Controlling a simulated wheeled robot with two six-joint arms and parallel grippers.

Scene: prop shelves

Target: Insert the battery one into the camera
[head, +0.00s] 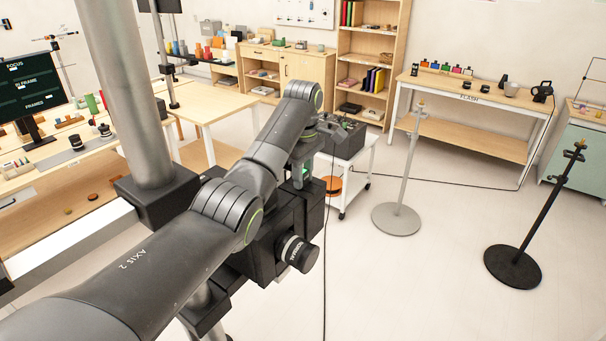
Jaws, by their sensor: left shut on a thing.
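The camera (290,218) is a bulky black body on a stand in the middle of the head view, with a ringed lens (298,252) at its front. My left arm reaches across it from the lower left and covers part of it. My left gripper (303,173) points down over the far side of the camera body. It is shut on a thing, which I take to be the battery. A small green patch shows at the fingertips; the rest is hidden. I cannot tell whether the battery touches the camera. My right gripper is out of view.
A white cart (350,163) with a dark box of slots stands just behind. A grey post stand (397,215) and a black post stand (513,262) stand to the right. A metal column (128,90) rises at left. The floor at lower right is clear.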

